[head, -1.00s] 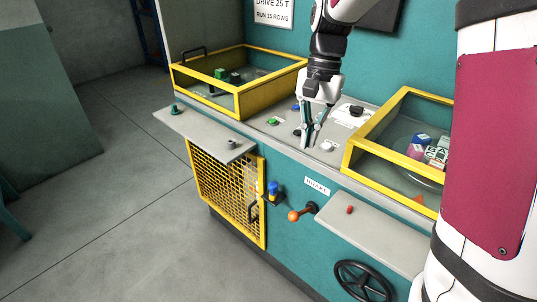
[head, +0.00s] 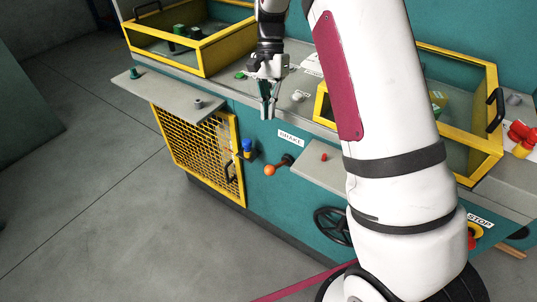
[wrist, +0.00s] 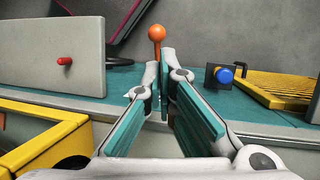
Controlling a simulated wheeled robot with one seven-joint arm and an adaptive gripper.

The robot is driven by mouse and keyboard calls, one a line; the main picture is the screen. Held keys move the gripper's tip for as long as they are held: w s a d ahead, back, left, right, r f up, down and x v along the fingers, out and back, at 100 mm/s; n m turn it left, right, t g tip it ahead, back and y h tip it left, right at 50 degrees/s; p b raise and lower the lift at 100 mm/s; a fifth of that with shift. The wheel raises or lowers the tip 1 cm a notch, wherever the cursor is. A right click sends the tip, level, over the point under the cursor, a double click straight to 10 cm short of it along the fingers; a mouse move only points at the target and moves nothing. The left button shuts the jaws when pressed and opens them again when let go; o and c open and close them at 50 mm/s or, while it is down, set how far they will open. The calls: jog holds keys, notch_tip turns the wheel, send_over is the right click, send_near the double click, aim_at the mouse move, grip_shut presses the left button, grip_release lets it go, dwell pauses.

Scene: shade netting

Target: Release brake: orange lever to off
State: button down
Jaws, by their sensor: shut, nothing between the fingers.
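In the wrist view the orange knob (wrist: 156,34) stands beyond the teal-padded fingertips (wrist: 164,75). No off mark is readable.
A blue knob (head: 247,147) is left of the lever, beside the yellow mesh door (head: 205,150). A grey shelf (head: 312,170) with a red peg is at its right, above a black handwheel (head: 332,224). Yellow-framed bins (head: 205,55) stand on top.

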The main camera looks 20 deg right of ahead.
jog(key=p, duration=0.1)
send_over(278, 167)
jog(key=a, duration=0.3)
notch_tip(278, 167, down, 12)
jog(key=shift+w+f, duration=0.2)
jog(key=shift+w, duration=0.05)
jog(key=shift+d, duration=0.1)
jog(key=shift+s, duration=0.1)
